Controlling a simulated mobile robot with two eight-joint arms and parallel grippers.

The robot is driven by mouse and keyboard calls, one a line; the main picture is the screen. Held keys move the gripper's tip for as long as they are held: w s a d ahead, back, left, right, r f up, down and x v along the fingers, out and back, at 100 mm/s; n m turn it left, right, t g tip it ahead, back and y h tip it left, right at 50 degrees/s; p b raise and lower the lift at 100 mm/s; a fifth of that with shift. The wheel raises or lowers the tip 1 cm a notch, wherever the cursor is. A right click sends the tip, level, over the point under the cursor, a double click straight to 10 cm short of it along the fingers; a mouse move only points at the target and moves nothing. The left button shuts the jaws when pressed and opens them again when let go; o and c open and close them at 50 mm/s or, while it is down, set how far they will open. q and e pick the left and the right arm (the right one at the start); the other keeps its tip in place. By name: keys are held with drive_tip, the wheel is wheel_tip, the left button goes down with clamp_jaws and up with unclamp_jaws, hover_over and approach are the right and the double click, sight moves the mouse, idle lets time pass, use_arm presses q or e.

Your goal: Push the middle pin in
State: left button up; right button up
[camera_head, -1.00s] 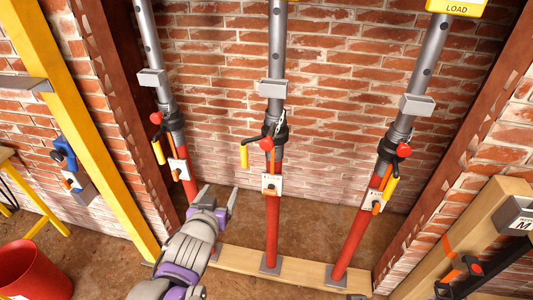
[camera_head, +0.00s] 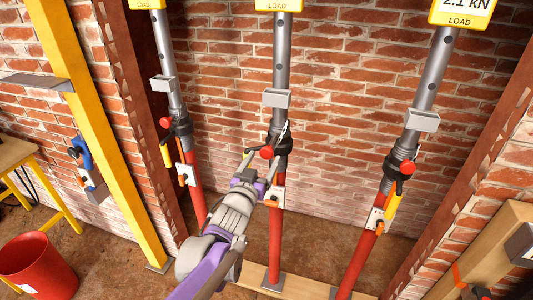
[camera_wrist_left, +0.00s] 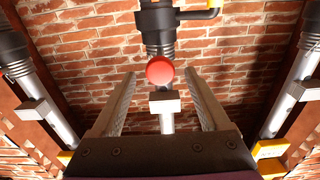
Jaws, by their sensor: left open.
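The middle pin shows as a round red knob (camera_head: 267,152) at the dark collar of the middle prop (camera_head: 275,235), a red lower post with a grey upper tube. My left gripper (camera_head: 261,163) is in front of this collar, just below the knob. In the left wrist view, the red knob (camera_wrist_left: 160,70) appears between the two spread fingers (camera_wrist_left: 160,80), with wall visible on both sides. The gripper is open and holds nothing. The pin's shaft is hidden behind its knob. My right gripper is not in view.
Similar props stand left (camera_head: 196,195) and right (camera_head: 360,260), each with a red knob. Yellow load displays (camera_head: 279,5) hang at the top. A yellow post (camera_head: 110,150) and red bucket (camera_head: 38,268) are at left. A brick wall is behind.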

sight(266, 155)
use_arm(q)
drive_tip(key=shift+x, duration=1.85)
clamp_jaws()
